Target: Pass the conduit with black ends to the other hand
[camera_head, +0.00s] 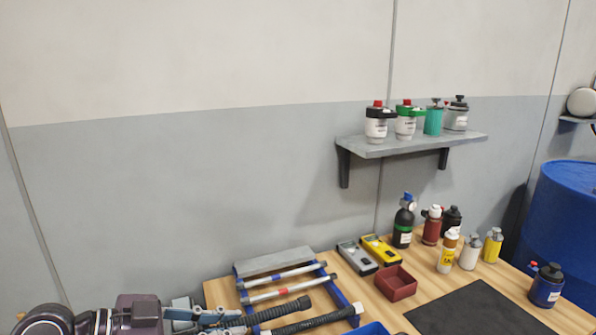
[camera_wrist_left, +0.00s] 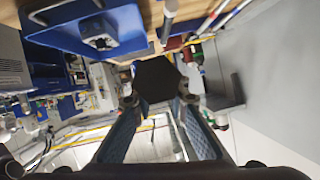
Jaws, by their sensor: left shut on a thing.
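My left gripper (camera_head: 222,317) comes in at the bottom left of the head view, beside the tube rack. It is shut on a dark ribbed conduit (camera_head: 265,314), which runs from the fingertips to the right, over the front of the rack. In the left wrist view the two fingers (camera_wrist_left: 158,98) stand either side of a black piece (camera_wrist_left: 156,77), seen nearly end-on, which looks like the conduit's black end. My right gripper is not in view.
The blue-and-grey rack (camera_head: 272,262) carries metal tubes. To its right are grey and yellow meters (camera_head: 381,250), a red bin (camera_head: 396,283), a black mat (camera_head: 480,310) and several bottles. A wall shelf (camera_head: 410,146) holds more bottles. A blue drum (camera_head: 568,225) stands at far right.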

